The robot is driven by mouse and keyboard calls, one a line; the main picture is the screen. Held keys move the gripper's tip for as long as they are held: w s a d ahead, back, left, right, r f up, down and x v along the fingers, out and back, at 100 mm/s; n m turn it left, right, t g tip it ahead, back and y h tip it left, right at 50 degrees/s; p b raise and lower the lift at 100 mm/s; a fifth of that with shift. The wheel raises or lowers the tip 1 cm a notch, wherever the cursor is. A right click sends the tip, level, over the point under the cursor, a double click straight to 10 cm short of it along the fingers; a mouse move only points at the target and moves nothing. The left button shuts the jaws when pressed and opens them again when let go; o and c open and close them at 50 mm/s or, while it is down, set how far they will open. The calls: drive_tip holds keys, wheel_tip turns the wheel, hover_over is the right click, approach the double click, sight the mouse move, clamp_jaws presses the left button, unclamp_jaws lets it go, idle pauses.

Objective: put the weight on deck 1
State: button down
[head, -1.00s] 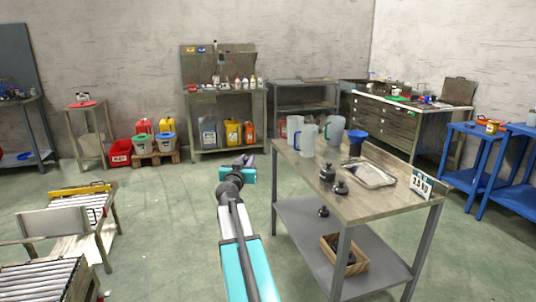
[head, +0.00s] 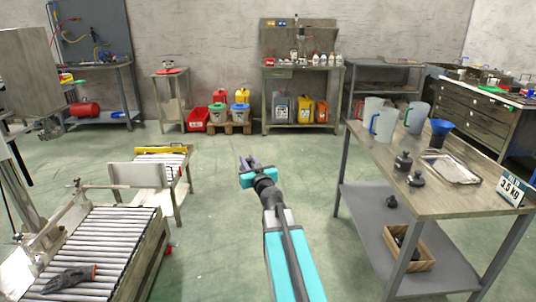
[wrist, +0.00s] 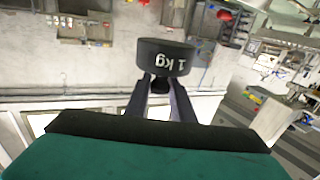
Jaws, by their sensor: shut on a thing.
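My gripper (head: 249,162) is shut on a dark round weight (wrist: 166,58) marked "1 kg" in the wrist view. The fingers pinch its narrow knob, and its marking reads upside down there. In the head view the weight cannot be made out, and my arm reaches forward over open floor. Two roller beds lie to the left: a near, larger one (head: 95,245) and a smaller one (head: 158,168) farther back. I see no readable label saying which is deck 1. A sign (head: 511,189) on the right table reads "3.5 KG"; its upper line is unclear.
The right table (head: 468,200) holds jugs, a blue funnel (head: 440,130), two dark weights (head: 403,161) and a metal tray (head: 452,168). Another dark weight (head: 391,201) and a basket (head: 408,250) are on its lower shelf. A dark tool (head: 68,279) lies on the near rollers. Floor between is clear.

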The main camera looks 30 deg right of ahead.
drive_tip(key=s+a+f+n+y, duration=0.1)
drive_tip(key=a+f+n+y, duration=0.15)
drive_tip(key=a+y, duration=0.45)
drive_tip(key=s+a+f+n+y, duration=0.15)
drive_tip(key=a+n+y, duration=0.25)
drive_tip(key=a, duration=0.8)
drive_tip(key=s+a+n+g+y, duration=0.7)
drive_tip(key=s+a, duration=0.3)
drive_tip(key=a, duration=0.2)
drive_tip(key=shift+s+a+y, duration=0.25)
drive_tip(key=shift+s+y, duration=0.1)
drive_tip(key=shift+y, duration=0.05)
drive_tip(key=shift+a, duration=0.15)
